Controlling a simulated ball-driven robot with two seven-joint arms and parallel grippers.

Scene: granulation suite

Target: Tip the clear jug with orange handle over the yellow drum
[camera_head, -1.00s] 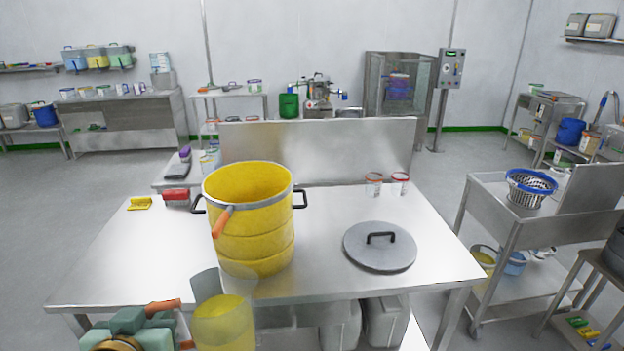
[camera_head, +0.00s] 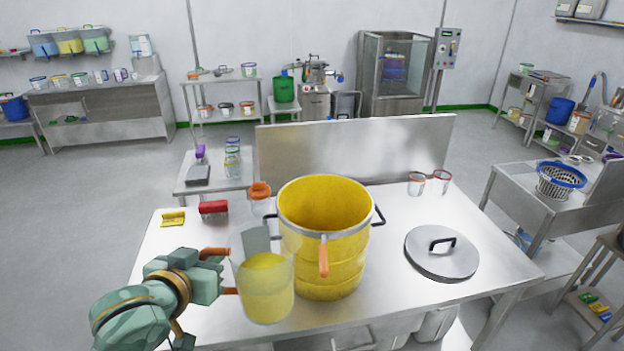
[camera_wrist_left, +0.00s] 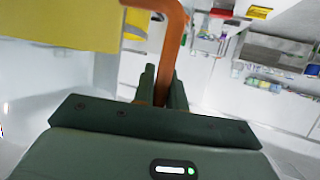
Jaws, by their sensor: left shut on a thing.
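The clear jug (camera_head: 266,292) holds yellow contents and looks roughly upright. Its orange handle (camera_head: 216,252) is on the left side, in the grip of my left gripper (camera_head: 222,272). In the left wrist view the orange handle (camera_wrist_left: 173,50) stands between the shut fingers (camera_wrist_left: 162,88), with yellow (camera_wrist_left: 60,25) at upper left. The yellow drum (camera_head: 335,265) stands open on the steel table, just right of and behind the jug. The jug overlaps the drum's lower left side in the picture; I cannot tell whether they touch. My right gripper is not in view.
A grey lid (camera_head: 441,255) lies right of the drum on the steel table (camera_head: 400,300). A jar with an orange lid (camera_head: 260,197), a red brush (camera_head: 213,207) and a yellow item (camera_head: 173,218) are at the back left. Two small jars (camera_head: 416,184) stand behind the lid.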

